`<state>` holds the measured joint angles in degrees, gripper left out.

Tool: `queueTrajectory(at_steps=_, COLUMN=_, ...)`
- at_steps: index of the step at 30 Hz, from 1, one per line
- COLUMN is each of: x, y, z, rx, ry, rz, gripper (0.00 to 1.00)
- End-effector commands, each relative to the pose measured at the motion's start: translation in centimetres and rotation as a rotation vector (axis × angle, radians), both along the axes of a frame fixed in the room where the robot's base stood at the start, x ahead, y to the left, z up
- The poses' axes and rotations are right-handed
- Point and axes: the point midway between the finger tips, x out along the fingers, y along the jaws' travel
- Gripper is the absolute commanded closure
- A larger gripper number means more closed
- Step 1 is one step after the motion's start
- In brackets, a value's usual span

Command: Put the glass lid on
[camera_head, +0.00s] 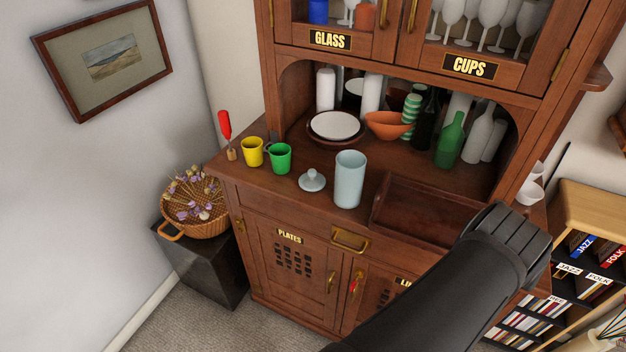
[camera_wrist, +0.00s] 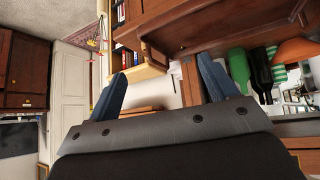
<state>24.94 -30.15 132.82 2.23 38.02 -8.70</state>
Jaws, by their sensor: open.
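The pale blue glass lid (camera_head: 312,181) with a round knob lies on the cabinet's counter, knob up, left of the jar. The tall pale blue jar (camera_head: 349,180) stands upright beside it, with no lid on its top. The two are apart. My gripper (camera_wrist: 160,70) shows in the wrist view with its two blue fingers spread wide and nothing between them. In the head view my arm reaches in at the lower right, well right of the lid and jar, and the fingers cannot be made out. Neither lid nor jar is identifiable in the wrist view.
A green mug (camera_head: 280,158) and a yellow mug (camera_head: 252,151) stand left of the lid. A wooden tray (camera_head: 421,212) lies right of the jar. Behind are stacked plates (camera_head: 335,125), an orange bowl (camera_head: 388,125) and a green bottle (camera_head: 450,141). Counter around the lid is clear.

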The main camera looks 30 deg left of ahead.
Motion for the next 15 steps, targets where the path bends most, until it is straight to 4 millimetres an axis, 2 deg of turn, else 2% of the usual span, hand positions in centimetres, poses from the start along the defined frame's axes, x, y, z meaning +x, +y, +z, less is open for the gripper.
queueTrajectory(at_steps=1, x=2.2, y=-1.1, z=1.5, rx=-0.029, ry=-0.033, rz=0.015, gripper=0.22)
queueTrajectory(at_steps=6, x=8.3, y=-4.2, z=6.0, rx=-0.137, ry=-0.143, rz=0.065, gripper=0.22)
queueTrajectory(at_steps=14, x=15.5, y=-8.1, z=10.7, rx=-0.275, ry=-0.26, rz=0.106, gripper=0.22)
queueTrajectory(at_steps=15, x=16.4, y=-7.0, z=10.6, rx=-0.243, ry=-0.255, rz=0.121, gripper=0.22)
